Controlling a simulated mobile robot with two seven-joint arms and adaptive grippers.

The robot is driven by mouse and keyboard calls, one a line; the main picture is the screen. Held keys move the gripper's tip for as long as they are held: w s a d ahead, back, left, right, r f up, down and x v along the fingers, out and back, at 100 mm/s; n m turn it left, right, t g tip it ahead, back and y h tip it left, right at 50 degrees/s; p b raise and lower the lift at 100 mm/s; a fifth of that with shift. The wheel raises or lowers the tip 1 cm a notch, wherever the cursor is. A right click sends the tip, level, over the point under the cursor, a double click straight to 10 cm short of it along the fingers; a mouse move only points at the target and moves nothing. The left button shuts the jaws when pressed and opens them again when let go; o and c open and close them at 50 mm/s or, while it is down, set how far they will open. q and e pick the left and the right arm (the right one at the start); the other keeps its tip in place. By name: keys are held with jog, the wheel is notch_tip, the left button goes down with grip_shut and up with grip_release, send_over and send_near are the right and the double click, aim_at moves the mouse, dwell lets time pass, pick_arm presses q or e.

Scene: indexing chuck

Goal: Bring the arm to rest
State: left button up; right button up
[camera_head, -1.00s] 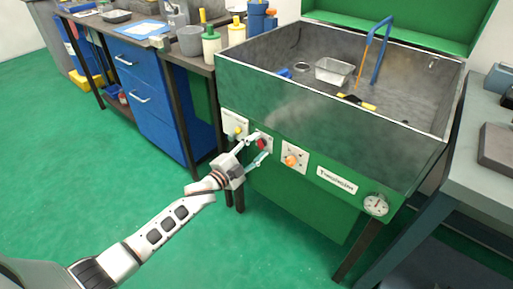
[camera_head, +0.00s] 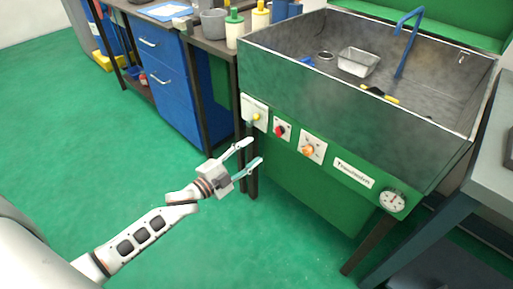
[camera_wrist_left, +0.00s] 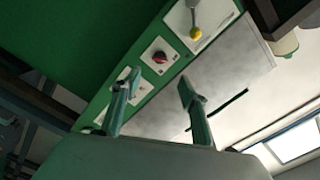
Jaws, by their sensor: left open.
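My left gripper (camera_head: 254,153) is open and empty in the head view, apart from the front of the green parts-washer sink and to the lower left of its controls. Its two fingers also show in the left wrist view (camera_wrist_left: 158,88). A red knob (camera_head: 280,131) on a white plate sits on the sink front; it shows in the left wrist view too (camera_wrist_left: 159,57). Right of it is an orange knob (camera_head: 308,150), and left of it a yellow-tipped lever (camera_head: 256,116). My right gripper is not in view.
The grey sink basin (camera_head: 300,88) holds a metal tray (camera_head: 358,61) and a blue spout (camera_head: 408,40). A round gauge (camera_head: 392,200) is at the lower right of the front. A blue drawer cabinet (camera_head: 160,85) stands at the left. The green floor (camera_head: 60,150) there is clear.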

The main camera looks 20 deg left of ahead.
pick_arm(q)
jog(key=shift+s, duration=0.1)
dwell(0.4)
jog(key=s+d+f+n+g+y+p, duration=0.1)
jog(key=s+n+p, duration=0.3)
jog(key=s, duration=0.7)
jog(key=s+d+f+n+g+y+p, duration=0.1)
jog(key=s+d+f+n+g+p, duration=0.1)
jog(key=s, duration=0.8)
jog(key=s+d+f+n+g+y+p, duration=0.1)
jog(key=s+n+p, duration=0.4)
jog(key=s, duration=0.6)
jog(key=d+f+g+p, duration=0.1)
jog(key=d+g, duration=0.1)
jog(key=shift+s+d+n+g+y+p, duration=0.2)
jog(key=shift+s+n+g+y+p, duration=0.1)
jog(key=shift+s+p, duration=0.1)
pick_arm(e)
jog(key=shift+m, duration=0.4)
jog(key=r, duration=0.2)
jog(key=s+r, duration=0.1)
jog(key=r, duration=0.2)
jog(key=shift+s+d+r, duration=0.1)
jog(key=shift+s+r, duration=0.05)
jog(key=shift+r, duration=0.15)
pick_arm(q)
jog(key=shift+w, duration=0.1)
jog(key=shift+c, duration=0.4)
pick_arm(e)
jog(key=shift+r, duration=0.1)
